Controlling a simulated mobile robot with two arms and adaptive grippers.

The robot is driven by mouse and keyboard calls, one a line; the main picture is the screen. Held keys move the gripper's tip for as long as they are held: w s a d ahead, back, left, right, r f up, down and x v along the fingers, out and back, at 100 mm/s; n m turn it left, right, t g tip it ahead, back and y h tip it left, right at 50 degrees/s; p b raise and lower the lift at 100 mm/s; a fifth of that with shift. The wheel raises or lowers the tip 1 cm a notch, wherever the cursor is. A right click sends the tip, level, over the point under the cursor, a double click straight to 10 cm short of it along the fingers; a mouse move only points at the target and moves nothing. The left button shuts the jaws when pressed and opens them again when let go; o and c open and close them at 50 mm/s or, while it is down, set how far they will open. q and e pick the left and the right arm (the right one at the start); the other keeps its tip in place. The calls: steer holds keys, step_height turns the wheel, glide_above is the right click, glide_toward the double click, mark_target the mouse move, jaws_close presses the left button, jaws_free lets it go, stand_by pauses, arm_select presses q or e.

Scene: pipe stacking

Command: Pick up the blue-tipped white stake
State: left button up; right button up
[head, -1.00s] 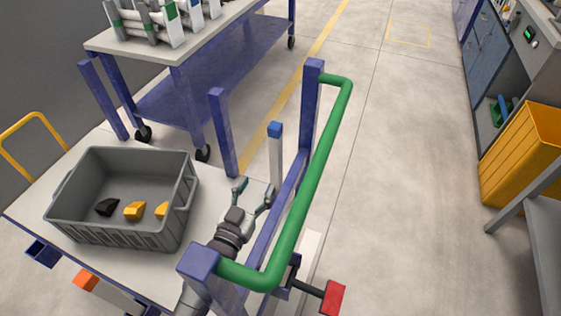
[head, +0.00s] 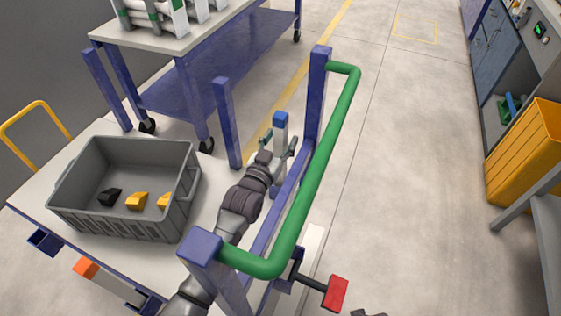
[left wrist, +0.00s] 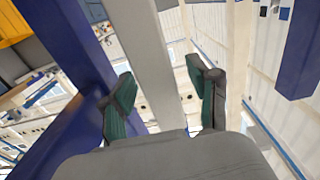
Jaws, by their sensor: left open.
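The blue-tipped white stake (head: 281,135) stands upright at the far end of the cart, beside a blue post and the green handle rail. My left gripper (head: 279,150) is open at the stake, with its fingers partly hidden behind its own wrist. In the left wrist view the white shaft (left wrist: 152,55) runs between the two green-padded fingers of the left gripper (left wrist: 163,95), with gaps visible on both sides. The blue tip is out of that view. A small dark part at the bottom edge of the head view may be my right gripper; its jaws cannot be made out.
The green rail (head: 325,150) and blue posts (head: 227,125) stand close around my left arm. A grey crate (head: 95,215) with black and yellow pieces sits on the cart. An orange-tipped white stake (head: 110,284) is at the cart's near side.

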arm_select(q)
jaws_close()
steer(key=shift+r, duration=0.15)
steer(key=shift+w, duration=0.1)
